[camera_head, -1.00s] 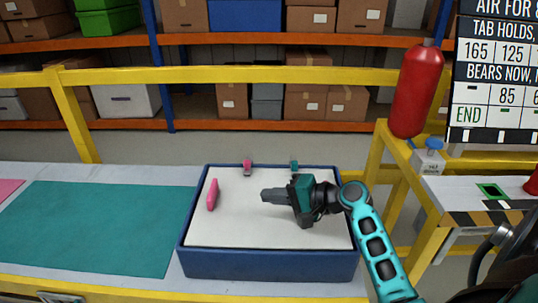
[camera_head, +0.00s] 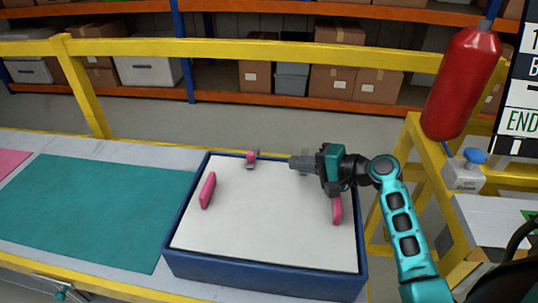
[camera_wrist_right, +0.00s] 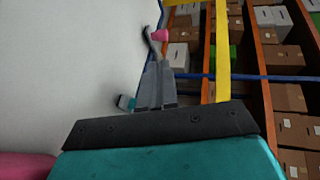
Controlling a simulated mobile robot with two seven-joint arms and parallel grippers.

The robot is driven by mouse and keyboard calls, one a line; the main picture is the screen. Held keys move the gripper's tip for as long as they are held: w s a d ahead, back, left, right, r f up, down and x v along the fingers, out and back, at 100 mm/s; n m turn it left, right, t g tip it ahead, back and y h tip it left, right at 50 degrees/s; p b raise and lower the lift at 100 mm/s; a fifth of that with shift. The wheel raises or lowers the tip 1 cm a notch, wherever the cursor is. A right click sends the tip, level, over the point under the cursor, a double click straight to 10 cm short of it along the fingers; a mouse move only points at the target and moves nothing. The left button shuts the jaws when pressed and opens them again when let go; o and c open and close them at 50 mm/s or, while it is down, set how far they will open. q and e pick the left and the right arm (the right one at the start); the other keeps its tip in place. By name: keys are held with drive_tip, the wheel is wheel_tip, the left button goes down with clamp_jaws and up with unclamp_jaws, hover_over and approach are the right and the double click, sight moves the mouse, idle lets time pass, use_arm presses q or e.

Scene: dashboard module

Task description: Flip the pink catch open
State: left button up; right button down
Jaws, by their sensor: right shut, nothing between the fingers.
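The pink catch (camera_head: 251,158) sits at the far edge of a blue box (camera_head: 265,274) with a white top (camera_head: 262,222). In the right wrist view the catch (camera_wrist_right: 160,35) has a pink end and a grey stem. My right gripper (camera_head: 294,163) is shut and empty. It points left along the far edge, a short way right of the catch in the head view. In the wrist view its fingertips (camera_wrist_right: 158,66) appear close to the stem; contact cannot be told. A teal catch (camera_wrist_right: 125,102) shows beside the fingers. My left gripper is out of view.
Pink handles stand on the left (camera_head: 208,190) and right (camera_head: 337,209) of the white top. A teal mat (camera_head: 95,212) lies left of the box. A yellow rail (camera_head: 250,51) runs behind, and a red extinguisher (camera_head: 461,85) stands at right.

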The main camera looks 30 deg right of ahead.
sight(254, 158)
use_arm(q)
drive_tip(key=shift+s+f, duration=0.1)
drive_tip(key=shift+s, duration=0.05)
use_arm(e)
drive_tip(key=shift+a, duration=0.1)
drive_tip(key=x, duration=1)
drive_tip(key=shift+b, duration=0.3)
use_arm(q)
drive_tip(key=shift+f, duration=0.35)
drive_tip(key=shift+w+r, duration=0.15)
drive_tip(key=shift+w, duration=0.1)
use_arm(e)
drive_tip(key=shift+a, duration=0.1)
